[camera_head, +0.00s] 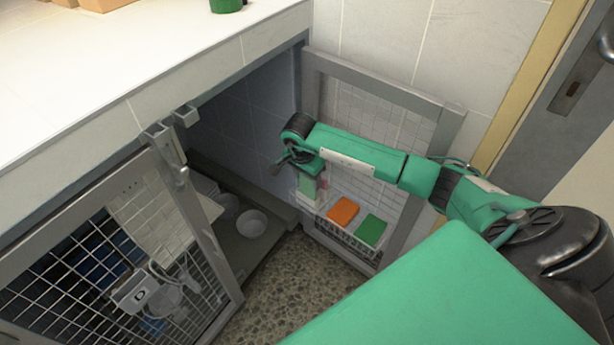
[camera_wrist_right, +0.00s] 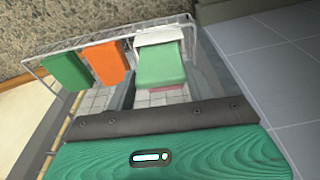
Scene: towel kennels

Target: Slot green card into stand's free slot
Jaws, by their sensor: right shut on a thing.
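My right gripper (camera_head: 306,170) hangs over the left end of a wire stand (camera_head: 342,238) on the open kennel door. It is shut on a pale green card (camera_head: 307,188), which also shows in the right wrist view (camera_wrist_right: 161,66). The card's lower end is close to the stand's left part; I cannot tell whether it is inside a slot. An orange card (camera_head: 343,210) and a darker green card (camera_head: 372,230) stand to its right. A pink piece (camera_head: 323,184) shows partly behind the held card. My left gripper is not in view.
The open mesh door (camera_head: 395,110) stands behind the stand. Another mesh door (camera_head: 90,270) with a "D" label is at the lower left. A bowl (camera_head: 250,223) is inside the kennel. A white counter (camera_head: 120,70) is above; the speckled floor (camera_head: 290,280) is clear.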

